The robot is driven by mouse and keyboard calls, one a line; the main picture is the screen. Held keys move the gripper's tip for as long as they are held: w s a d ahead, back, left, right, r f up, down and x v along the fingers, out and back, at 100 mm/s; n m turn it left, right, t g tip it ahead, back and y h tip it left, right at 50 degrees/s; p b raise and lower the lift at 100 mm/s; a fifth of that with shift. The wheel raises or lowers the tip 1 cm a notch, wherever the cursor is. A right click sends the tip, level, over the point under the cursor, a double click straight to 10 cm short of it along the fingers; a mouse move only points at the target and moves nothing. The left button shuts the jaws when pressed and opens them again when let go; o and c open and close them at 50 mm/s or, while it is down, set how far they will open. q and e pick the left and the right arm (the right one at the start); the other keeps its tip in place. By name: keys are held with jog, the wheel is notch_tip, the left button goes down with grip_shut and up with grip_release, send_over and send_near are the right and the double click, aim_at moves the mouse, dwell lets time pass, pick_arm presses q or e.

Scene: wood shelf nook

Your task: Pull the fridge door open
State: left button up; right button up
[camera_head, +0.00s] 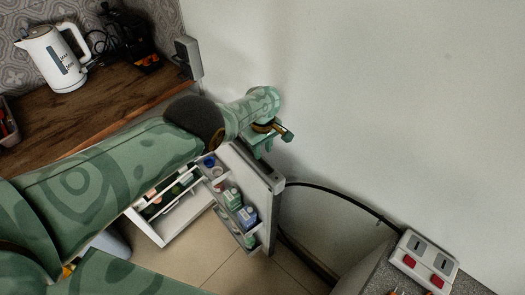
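The small white fridge (187,222) is under the wooden counter, and part of it is hidden behind my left arm. Its door (273,211) stands wide open, swung out toward the right wall. The door's inner shelves face left and hold several cartons and bottles. My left gripper (268,145) is just above the door's upper edge, near the wall. Whether it touches the door, and how far apart its fingers are, I cannot tell. My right gripper is out of view.
A white kettle (55,58) and a black appliance (135,45) stand on the wooden counter (50,125). A black cable (335,194) runs along the white wall to a power strip (424,262) at lower right. Tiled floor (205,258) shows in front of the fridge.

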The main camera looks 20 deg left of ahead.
pick_arm(q)
notch_tip(320, 180, up, 14)
jog(key=p, duration=0.9)
jog(key=shift+f, duration=0.25)
